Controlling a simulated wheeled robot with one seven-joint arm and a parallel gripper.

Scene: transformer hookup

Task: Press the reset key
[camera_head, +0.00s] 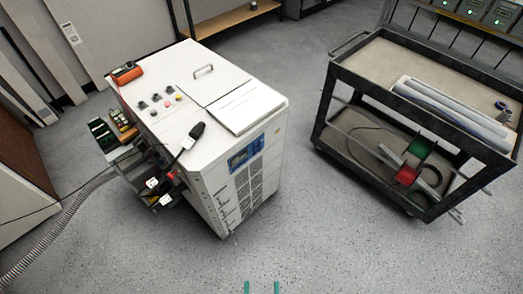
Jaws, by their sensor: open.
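A white cabinet (225,160) stands left of the middle. On its top are several small round controls: dark knobs (155,97), a red one (169,90) and a yellow one (179,97). A blue panel (246,152) with a dark display is on its front face. I cannot tell which control is the reset key; no label is readable.
A black-handled tool (196,131), a white sheet (238,109) and an orange device (127,73) lie on the cabinet. Open terminals and cables (155,185) stick out at its left. A dark cart (345,87) with rolls and spools stands right. The grey floor (330,235) is clear in front.

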